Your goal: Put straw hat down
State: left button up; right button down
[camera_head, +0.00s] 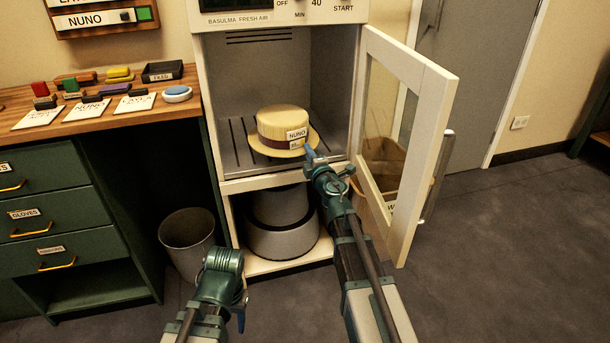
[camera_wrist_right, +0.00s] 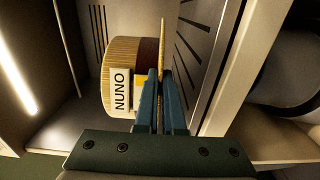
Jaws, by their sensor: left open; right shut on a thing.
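The straw hat (camera_head: 283,124) is pale yellow with a dark band and a NUNO label. It is upright inside the open cabinet (camera_head: 238,160), at or just above the slotted floor; I cannot tell if it touches. My right gripper (camera_head: 312,153) reaches in from the front and is shut on the hat's brim. In the right wrist view the blue fingers (camera_wrist_right: 160,100) pinch the brim beside the hat's crown (camera_wrist_right: 118,88). My left gripper (camera_head: 240,310) is low in front, away from the hat; it is open and empty.
The cabinet's glazed door (camera_head: 408,140) stands open on the right, close to my right arm. A grey rounded object (camera_head: 282,225) fills the shelf below. A wastebasket (camera_head: 188,242) stands left of it. A wooden counter (camera_head: 100,118) with cards and small items is at the left.

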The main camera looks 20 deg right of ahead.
notch_tip(320, 180, down, 6)
jog(key=b, duration=0.5)
jog(key=shift+f, duration=0.25)
jog(key=shift+f, duration=0.1)
jog(key=c, duration=1.5)
grip_release()
jog(key=shift+f+b, duration=0.1)
jog(key=shift+b, duration=0.25)
jog(key=o, duration=0.5)
